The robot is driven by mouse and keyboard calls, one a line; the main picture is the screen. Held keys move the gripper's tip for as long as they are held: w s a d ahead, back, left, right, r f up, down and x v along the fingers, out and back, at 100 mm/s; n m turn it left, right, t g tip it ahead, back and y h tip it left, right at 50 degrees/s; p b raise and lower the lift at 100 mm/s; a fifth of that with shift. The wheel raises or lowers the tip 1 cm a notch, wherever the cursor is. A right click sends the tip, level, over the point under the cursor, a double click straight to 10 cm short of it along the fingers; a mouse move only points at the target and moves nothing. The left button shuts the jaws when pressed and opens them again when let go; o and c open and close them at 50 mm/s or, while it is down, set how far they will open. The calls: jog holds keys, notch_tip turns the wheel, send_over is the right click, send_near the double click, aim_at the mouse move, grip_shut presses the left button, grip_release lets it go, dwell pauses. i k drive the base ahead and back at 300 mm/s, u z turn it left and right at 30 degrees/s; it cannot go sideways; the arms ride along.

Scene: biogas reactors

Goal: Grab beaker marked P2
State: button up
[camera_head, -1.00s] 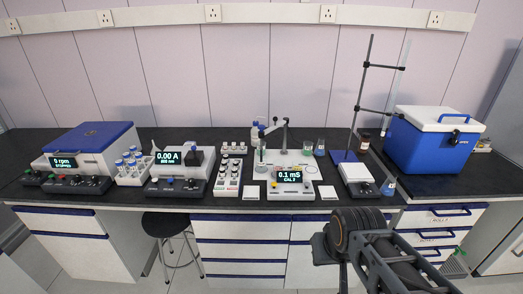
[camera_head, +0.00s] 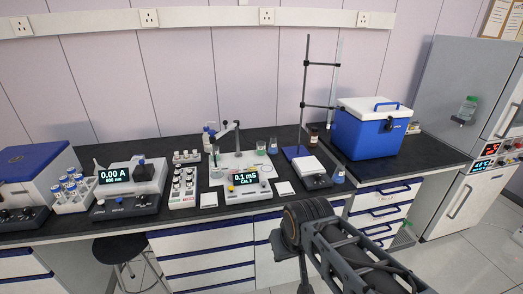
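Small glass vessels stand on the dark bench, and their markings are too small to read, so I cannot tell which one is P2. One with green liquid (camera_head: 261,148) stands behind the right part of the conductivity meter (camera_head: 243,190). One with blue liquid (camera_head: 273,147) stands just right of it. A small blue flask (camera_head: 338,175) stands near the front edge, right of a balance-like device (camera_head: 318,180). My arm reaches up from the lower right, in front of the bench. Dark parts of my gripper (camera_head: 284,245) show at its end, apart from all vessels; its fingers cannot be made out.
A retort stand (camera_head: 305,95) rises behind the balance-like device. A blue and white cooler (camera_head: 370,130) stands at the bench's right end. A spectrophotometer (camera_head: 130,178) and vial rack (camera_head: 72,192) are left. A stool (camera_head: 118,248) stands below. A fridge-like cabinet (camera_head: 465,120) is right.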

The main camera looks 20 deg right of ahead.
aim_at(261, 148)
jog(key=u, duration=0.05)
jog(key=k, duration=0.5)
jog(key=z, duration=0.7)
jog(key=i, duration=0.75)
jog(key=u, duration=0.5)
jog(key=i, duration=0.85)
jog(key=u, duration=0.9)
